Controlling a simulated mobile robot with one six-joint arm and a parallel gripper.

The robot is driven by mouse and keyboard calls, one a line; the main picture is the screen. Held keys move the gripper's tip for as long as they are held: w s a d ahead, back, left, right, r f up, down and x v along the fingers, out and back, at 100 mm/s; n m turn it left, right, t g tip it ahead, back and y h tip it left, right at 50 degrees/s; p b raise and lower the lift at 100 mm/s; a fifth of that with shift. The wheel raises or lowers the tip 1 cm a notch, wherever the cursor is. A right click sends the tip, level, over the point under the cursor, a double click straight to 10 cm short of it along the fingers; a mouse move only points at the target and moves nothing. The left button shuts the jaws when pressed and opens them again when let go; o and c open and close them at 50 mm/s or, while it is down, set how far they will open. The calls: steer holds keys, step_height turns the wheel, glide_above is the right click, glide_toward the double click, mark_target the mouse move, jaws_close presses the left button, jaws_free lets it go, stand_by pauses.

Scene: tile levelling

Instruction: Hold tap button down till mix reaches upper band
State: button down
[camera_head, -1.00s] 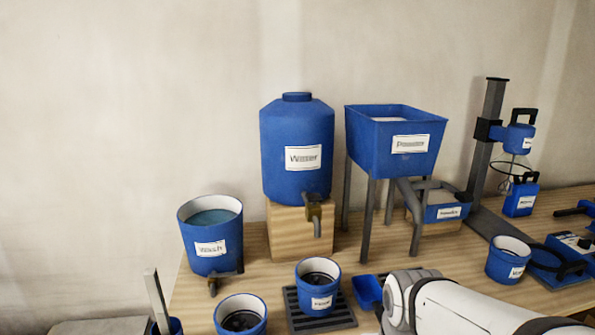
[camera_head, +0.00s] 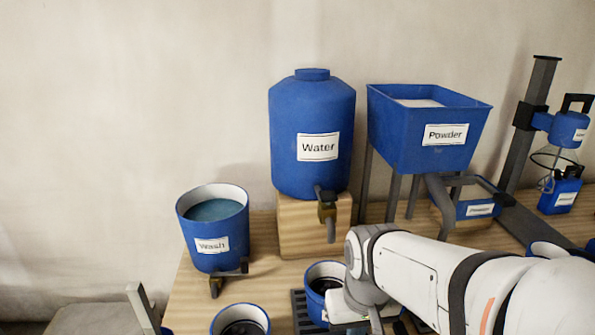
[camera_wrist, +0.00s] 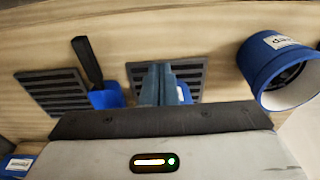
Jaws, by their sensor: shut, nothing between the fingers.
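The blue tank labelled Water (camera_head: 312,115) stands on a wooden block at the back. Its tap (camera_head: 327,208) points down at the front; I cannot make out a separate button. A blue bucket (camera_head: 318,277) with a dark inside stands below the tap, partly hidden by my arm; no mix level or band is readable. My gripper (camera_wrist: 157,72) is shut and empty in the wrist view, over the table near a slatted grate (camera_wrist: 138,78). In the head view my wrist is right of that bucket and below the tap; the fingers are not clearly visible.
The Wash bucket (camera_head: 205,260) stands left, another bucket (camera_head: 240,322) at front. The Powder hopper (camera_head: 418,140) is right of the tank. The wrist view shows a scoop (camera_wrist: 105,97), another grate (camera_wrist: 55,92) and a labelled bucket (camera_wrist: 262,62). My arm covers the right front.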

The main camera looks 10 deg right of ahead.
steer(key=w+a+r+p, duration=0.1)
steer(key=w+r+p, duration=0.6)
steer(key=r+p, duration=0.55)
step_height(320, 180, up, 19)
steer(key=g+p, duration=0.1)
steer(key=p, duration=1.7)
glide_above(329, 194)
steer(key=shift+w+b, duration=0.1)
steer(key=shift+b, duration=0.2)
step_height(329, 194, down, 14)
steer(key=shift+r+p, duration=0.1)
steer(key=shift+p, duration=1)
